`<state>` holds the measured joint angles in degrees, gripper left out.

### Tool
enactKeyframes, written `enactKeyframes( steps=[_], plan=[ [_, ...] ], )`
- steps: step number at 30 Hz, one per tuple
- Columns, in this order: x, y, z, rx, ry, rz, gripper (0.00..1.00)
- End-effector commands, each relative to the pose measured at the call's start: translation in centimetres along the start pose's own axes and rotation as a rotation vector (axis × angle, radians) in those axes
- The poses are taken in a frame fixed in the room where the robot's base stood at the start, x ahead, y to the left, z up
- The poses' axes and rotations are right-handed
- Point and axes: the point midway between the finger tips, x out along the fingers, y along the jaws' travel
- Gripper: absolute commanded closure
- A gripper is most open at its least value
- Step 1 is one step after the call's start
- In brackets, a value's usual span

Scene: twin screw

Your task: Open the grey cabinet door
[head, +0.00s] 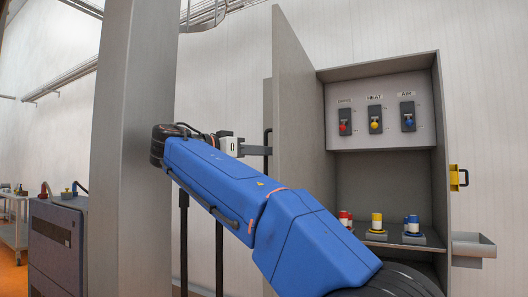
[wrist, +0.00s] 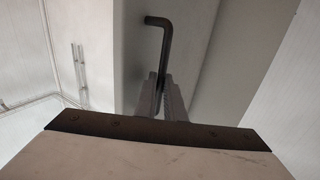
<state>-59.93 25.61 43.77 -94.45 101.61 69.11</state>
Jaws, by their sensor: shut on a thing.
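The grey cabinet door (head: 303,130) stands swung well out from the grey cabinet (head: 385,72), whose inside is in plain view. The door's dark bar handle (head: 267,138) is on its left face. My gripper (head: 262,150) reaches it from the left and is shut on it. In the wrist view, the bent black handle (wrist: 166,45) runs down between the two fingers of my gripper (wrist: 160,88). The pale door (wrist: 210,65) fills the area behind them.
Inside the cabinet are red, yellow and blue switches on a panel (head: 379,112) and coloured connectors (head: 377,222) on a shelf. A yellow latch (head: 455,178) and a small tray (head: 473,245) are at its right.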

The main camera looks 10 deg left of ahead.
Motion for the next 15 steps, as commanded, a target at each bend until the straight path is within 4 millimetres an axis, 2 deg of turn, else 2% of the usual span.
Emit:
enactKeyframes(
  steps=[1,9,10,12,15],
  plan=[
    [0.05,-0.39,0.58,-0.009,-0.004,0.001,1.00],
    [0.05,-0.40,0.60,-0.010,-0.004,0.001,1.00],
    [0.05,-0.40,0.60,-0.010,-0.004,0.001,0.88],
    [0.05,-0.37,0.55,-0.009,-0.003,0.001,0.72],
    [0.03,-0.25,0.38,-0.006,-0.002,0.001,0.72]
  ],
)
